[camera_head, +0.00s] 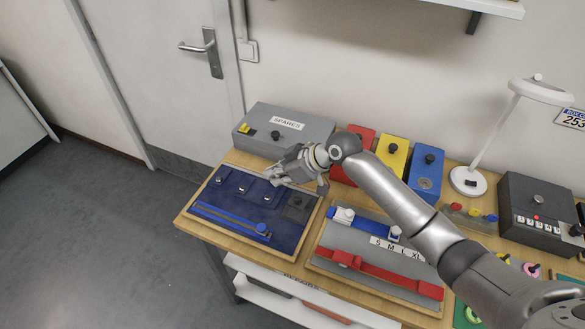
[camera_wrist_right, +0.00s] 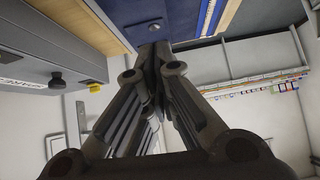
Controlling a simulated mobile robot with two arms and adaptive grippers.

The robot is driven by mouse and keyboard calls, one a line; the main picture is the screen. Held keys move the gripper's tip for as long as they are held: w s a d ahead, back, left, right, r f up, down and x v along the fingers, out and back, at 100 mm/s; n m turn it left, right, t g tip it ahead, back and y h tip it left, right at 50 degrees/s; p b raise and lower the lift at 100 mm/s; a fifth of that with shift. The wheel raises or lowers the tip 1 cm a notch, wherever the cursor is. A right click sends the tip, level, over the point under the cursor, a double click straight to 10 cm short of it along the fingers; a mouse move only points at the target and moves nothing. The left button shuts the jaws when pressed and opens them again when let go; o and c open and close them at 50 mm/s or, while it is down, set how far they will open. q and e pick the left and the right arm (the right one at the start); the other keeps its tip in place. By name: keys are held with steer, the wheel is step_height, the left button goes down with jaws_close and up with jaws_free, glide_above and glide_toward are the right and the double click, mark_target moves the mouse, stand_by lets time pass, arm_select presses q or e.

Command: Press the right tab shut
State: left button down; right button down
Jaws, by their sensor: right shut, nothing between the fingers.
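A navy board (camera_head: 216,197) lies at the left end of the wooden table. Small silver studs show on its navy flaps, and a dark grey patch with a black knob (camera_head: 297,202) sits at its right. I cannot tell surely which part is the right tab. My right gripper (camera_head: 270,174) is over the back part of the board, shut and empty, and hides some of it. In the right wrist view its closed fingertips (camera_wrist_right: 154,50) point at a navy flap with a silver stud (camera_wrist_right: 150,27); contact is unclear. My left gripper is not in view.
A grey SPARES box (camera_head: 290,135) stands close behind the board. Red, yellow (camera_head: 393,158) and blue (camera_head: 425,175) boxes stand to its right. A grey size board (camera_head: 335,238) with blue and red (camera_head: 380,276) straps lies right of the navy board. A lamp (camera_head: 468,181) stands farther right.

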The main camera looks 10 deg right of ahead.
steer(key=b+v, duration=0.1)
steer(key=v, duration=0.5)
steer(key=shift+s+a+r, duration=0.1)
steer(key=shift+a, duration=0.1)
